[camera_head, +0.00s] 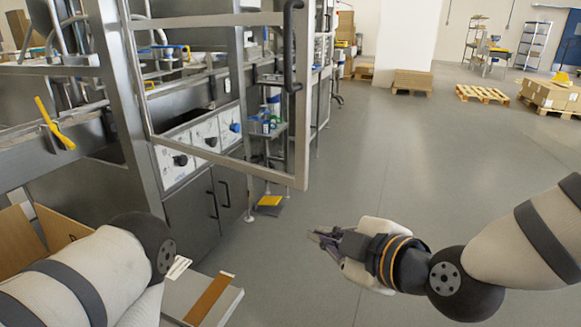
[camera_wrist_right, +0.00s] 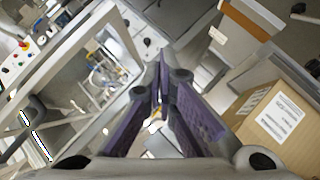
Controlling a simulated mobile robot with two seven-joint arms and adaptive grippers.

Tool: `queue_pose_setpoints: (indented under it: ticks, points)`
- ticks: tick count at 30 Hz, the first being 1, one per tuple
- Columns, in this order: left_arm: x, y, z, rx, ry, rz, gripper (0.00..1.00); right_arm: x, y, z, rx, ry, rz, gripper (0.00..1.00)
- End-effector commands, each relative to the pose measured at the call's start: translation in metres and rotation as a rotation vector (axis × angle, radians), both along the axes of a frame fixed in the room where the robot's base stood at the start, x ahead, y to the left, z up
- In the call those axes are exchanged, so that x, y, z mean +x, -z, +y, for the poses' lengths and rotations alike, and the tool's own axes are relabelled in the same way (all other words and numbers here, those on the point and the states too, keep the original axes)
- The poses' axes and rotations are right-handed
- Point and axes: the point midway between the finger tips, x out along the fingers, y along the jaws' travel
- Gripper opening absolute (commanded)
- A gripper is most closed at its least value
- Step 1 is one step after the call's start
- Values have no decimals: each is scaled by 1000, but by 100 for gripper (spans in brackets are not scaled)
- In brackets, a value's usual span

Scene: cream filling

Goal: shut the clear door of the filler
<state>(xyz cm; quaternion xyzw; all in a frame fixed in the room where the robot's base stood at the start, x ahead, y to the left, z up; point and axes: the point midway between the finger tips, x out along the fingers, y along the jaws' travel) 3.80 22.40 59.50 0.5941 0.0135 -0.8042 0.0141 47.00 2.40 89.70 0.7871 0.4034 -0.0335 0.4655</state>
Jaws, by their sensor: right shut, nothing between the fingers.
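The clear door of the filler is a metal frame (camera_head: 235,167) with a see-through pane and a dark upright handle (camera_head: 289,45) near its right edge. It stands open, swung out from the machine (camera_head: 112,85) towards the aisle. My right gripper (camera_head: 322,238) is below and a little right of the door's lower right corner, apart from it. Its purple-grey fingers also show in the right wrist view (camera_wrist_right: 163,92), shut and empty. Pale frame bars cross the left of that view. My left arm shows at the lower left; its gripper is out of view.
A grey surface with a brown strip (camera_head: 209,298) lies at the bottom, beside my left arm. A labelled cardboard box (camera_wrist_right: 270,117) shows in the right wrist view. Pallets (camera_head: 483,94) stand far back. The grey floor (camera_head: 400,150) right of the door is clear.

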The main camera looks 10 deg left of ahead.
Motion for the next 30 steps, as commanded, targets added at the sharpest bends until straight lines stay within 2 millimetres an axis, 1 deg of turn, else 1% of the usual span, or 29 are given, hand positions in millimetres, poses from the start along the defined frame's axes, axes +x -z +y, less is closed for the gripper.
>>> queue_pose_setpoints:
  ticks: [1, 2, 3, 6, 9, 11, 14, 27, 28, 30]
  points:
    - [-3, 4, 0, 0, 0, 10, 33, 14, -46, 14, -26, -56, -163, 0]
    - [-4, 5, 0, -1, 1, 13, 33, 19, -74, 21, -49, -88, -263, 0]
    - [-4, 6, 0, -1, 1, 16, 33, 23, -108, 29, -76, -121, -382, 0]
    - [-6, 7, 0, 0, 1, 21, 33, 23, -172, 43, -138, -173, -610, 0]
    - [-7, 8, 0, 0, 1, 23, 33, 20, -206, 49, -173, -192, -731, 0]
    - [-7, 8, 0, 0, 1, 24, 33, 20, -214, 52, -183, -197, -760, 0]
    - [-8, 9, 0, -1, 2, 26, 33, 27, -215, 59, -187, -198, -766, 0]
    - [-15, 17, 0, -1, 2, 50, 33, 92, -212, 125, -183, -197, -758, 0]
    - [-15, 18, 0, -1, 2, 52, 33, 99, -212, 118, -181, -192, -757, 0]
    - [-16, 19, 0, 0, 3, 56, 33, 109, -212, 111, -182, -193, -756, 0]
